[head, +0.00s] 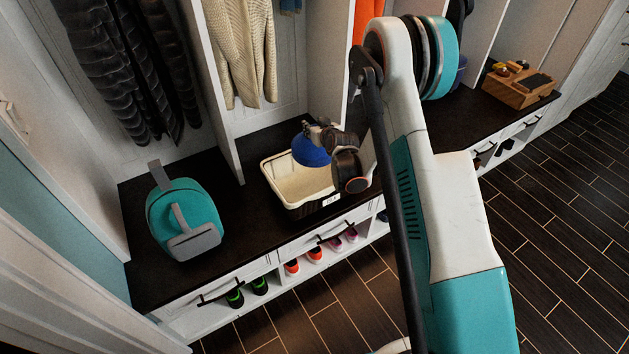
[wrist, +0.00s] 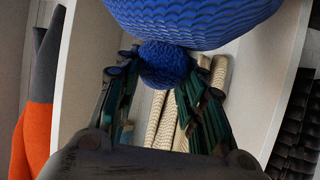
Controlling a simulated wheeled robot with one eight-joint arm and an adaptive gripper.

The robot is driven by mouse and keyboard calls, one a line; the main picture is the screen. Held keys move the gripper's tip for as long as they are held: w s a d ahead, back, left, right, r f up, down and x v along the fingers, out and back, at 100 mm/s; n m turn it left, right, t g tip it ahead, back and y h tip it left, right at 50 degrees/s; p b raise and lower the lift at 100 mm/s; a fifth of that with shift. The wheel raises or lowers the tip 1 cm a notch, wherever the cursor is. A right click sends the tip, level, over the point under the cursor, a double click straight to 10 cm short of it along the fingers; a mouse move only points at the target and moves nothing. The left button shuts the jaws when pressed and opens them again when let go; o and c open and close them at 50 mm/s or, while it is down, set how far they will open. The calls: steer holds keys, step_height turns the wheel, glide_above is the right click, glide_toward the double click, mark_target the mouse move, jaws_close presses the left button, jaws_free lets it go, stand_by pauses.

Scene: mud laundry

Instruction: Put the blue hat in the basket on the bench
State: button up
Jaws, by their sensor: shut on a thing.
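The blue hat (head: 310,152) is in my gripper (head: 322,130), over the cream-lined basket (head: 297,186) on the dark bench top (head: 245,215). The hat covers the back part of the basket opening; I cannot tell how far above the lining it is. In the wrist view, the fingers of my gripper (wrist: 162,68) are shut on the small round pom-pom of the hat (wrist: 195,18). The body of the hat lies beyond the fingertips. The part of the basket that shows in the head view looks empty.
A teal and grey backpack (head: 185,215) stands on the bench left of the basket. White dividers (head: 210,90) rise behind, with a cream sweater (head: 243,50) and a dark jacket (head: 125,70) hanging between them. A wooden box (head: 520,88) sits far right. Shoes (head: 292,267) fill cubbies below.

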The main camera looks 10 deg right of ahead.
step_height(320, 180, down, 19)
steer(key=b, duration=0.6)
steer(key=shift+f, duration=0.2)
steer(key=o, duration=1.3)
steer(key=shift+o, duration=0.2)
